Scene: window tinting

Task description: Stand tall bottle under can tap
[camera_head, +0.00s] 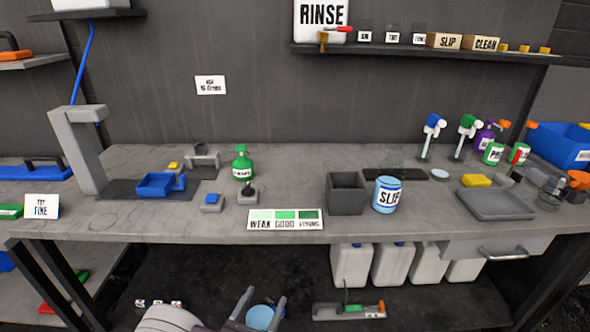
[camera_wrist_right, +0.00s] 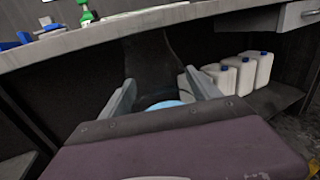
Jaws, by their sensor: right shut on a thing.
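The white RINSE can (camera_head: 320,14) stands on the upper shelf. Its brass tap (camera_head: 323,40) with a red handle hangs over the shelf's front edge. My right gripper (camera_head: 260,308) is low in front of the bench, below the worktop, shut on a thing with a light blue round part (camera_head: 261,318). I take this to be the tall bottle; the right wrist view shows the blue part (camera_wrist_right: 165,105) between the fingers and a dark, see-through shape above it. Its full outline is hard to make out. My left gripper is not in view.
The bench front edge (camera_head: 180,237) lies above and beyond my right gripper. Under the tap stand a grey open box (camera_head: 347,195) and a blue SLIP tub (camera_head: 387,195). A strength card (camera_head: 285,219) lies at the edge. White jugs (camera_head: 392,264) stand underneath.

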